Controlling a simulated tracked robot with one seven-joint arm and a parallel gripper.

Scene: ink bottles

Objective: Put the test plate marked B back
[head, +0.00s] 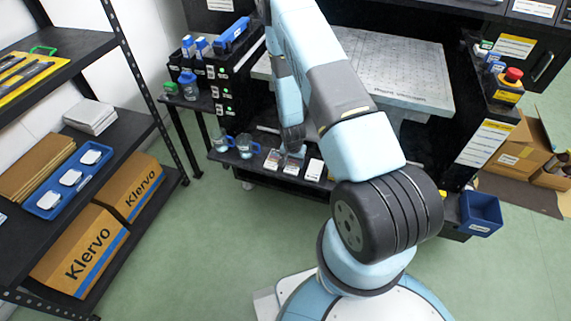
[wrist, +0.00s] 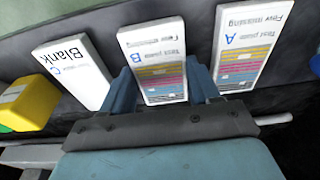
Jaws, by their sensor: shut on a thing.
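The test plate marked B (wrist: 157,62), a white card with coloured stripes, is between the two fingers of my gripper (wrist: 163,90) in the wrist view. My gripper is shut on it. In the head view my gripper (head: 294,150) is low at the front of the black bench, over the middle plate. Test plate A (wrist: 243,45), also striped, is to the right of B in the wrist view, and plate C, marked Blank (wrist: 72,68), is to its left. I cannot tell whether plate B touches the ledge under it.
Two clear cups with blue handles (head: 245,146) stand left of the plates. A black rack with ink bottles (head: 188,84) is farther left. A grey slab (head: 390,75) covers the bench, with a red stop button (head: 512,75) at right. A yellow block (wrist: 28,103) is near C.

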